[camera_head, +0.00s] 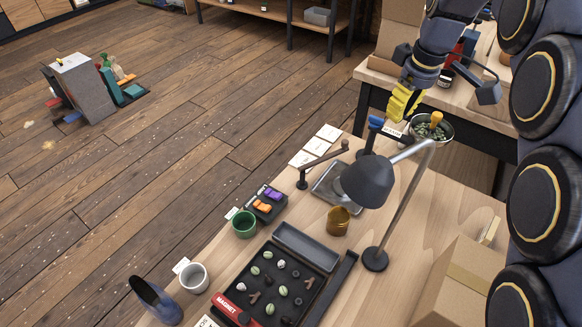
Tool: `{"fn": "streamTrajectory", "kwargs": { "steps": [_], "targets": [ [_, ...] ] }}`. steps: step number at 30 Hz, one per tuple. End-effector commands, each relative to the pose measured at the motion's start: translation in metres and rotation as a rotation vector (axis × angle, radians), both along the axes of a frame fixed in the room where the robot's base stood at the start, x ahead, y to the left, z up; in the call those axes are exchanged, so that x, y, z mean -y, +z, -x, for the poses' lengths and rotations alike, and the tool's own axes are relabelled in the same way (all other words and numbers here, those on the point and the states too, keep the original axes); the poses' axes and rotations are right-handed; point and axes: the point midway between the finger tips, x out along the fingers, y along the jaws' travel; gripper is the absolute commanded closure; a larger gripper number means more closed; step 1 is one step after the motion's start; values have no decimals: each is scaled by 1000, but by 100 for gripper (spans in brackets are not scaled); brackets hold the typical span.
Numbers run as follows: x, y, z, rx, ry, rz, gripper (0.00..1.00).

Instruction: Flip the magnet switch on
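A red bar with the white word MAGNET (229,307) lies at the near left edge of the black tray (335,291), at the bottom of the head view. A small dark part shows at its lower right end; I cannot tell whether it is the switch lever or how it is set. My gripper (399,108), with yellow fingers, is high and far to the upper right of the red bar, near the table's far end and clear of it. Its finger gap is too small to make out.
The tray holds several pale and dark bean-like pieces. A desk lamp (368,180) with a slanted pole stands between my gripper and the tray. A green cup (244,225), a white cup (194,277), a blue scoop (155,301) and an amber jar (338,221) stand around it. A cardboard box (460,285) is at right.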

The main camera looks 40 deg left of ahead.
Motion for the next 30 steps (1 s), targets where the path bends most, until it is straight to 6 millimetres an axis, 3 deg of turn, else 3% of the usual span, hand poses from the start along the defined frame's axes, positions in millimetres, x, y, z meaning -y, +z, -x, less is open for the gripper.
{"fn": "streamTrajectory", "kwargs": {
  "steps": [1, 8, 14, 18, 24, 30],
  "targets": [
    [-19, -11, -2, -1, 115, 31, 100],
    [-96, -57, 4, -5, 658, 150, 100],
    [-163, -103, 31, -26, 1129, 223, 100],
    [-203, -135, 59, -46, 1437, 252, 100],
    [-237, -168, 95, -78, 1747, 266, 100],
    [-250, -179, 110, -84, 1869, 266, 100]
  ]
}}
